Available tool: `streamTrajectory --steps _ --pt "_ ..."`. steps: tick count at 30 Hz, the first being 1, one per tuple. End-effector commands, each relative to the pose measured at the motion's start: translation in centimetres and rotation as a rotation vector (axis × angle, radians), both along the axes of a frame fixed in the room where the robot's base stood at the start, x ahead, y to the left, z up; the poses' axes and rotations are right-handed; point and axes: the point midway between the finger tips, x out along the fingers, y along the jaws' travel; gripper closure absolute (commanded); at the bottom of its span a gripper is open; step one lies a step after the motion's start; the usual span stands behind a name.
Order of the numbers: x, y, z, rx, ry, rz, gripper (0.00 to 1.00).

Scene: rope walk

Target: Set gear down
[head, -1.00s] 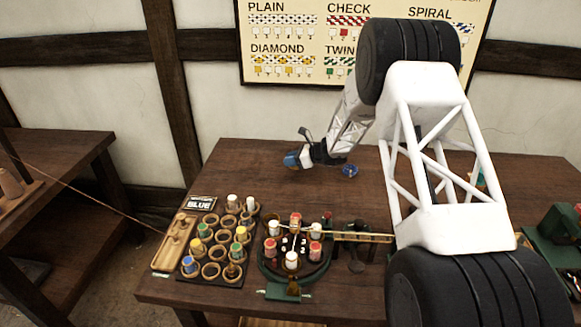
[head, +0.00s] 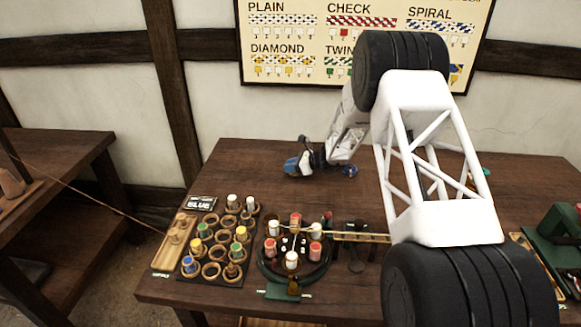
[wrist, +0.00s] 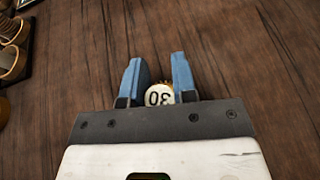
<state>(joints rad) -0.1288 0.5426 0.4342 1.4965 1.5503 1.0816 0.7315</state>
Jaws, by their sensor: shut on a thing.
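My gripper (head: 292,167) is low over the back middle of the dark wooden table (head: 250,158) in the head view. In the wrist view its two blue fingers (wrist: 158,80) are shut on the gear (wrist: 159,96), whose pale round face reads 30 and has a yellowish edge. Much of the gear is hidden by the gripper's body, and I cannot make it out in the head view. I cannot tell whether it touches the table.
A rack of ring cups (head: 211,252) with coloured bobbins stands front left, beside a wooden tray (head: 166,257). A round braiding device (head: 267,270) with red and white bobbins is to its right. Green equipment (head: 558,235) stands far right.

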Motion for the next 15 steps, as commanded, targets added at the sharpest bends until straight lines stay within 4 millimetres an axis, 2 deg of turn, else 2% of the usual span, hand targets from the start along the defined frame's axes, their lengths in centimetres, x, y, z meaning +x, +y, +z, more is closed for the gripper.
streamTrajectory --steps 10,11,15 --pt "0.01 0.0 -0.26 0.0 0.0 0.0 1.0" --pt "0.0 0.0 -0.29 0.0 0.0 0.0 0.73" --pt "0.0 -0.01 -0.28 0.0 0.0 0.0 0.51"
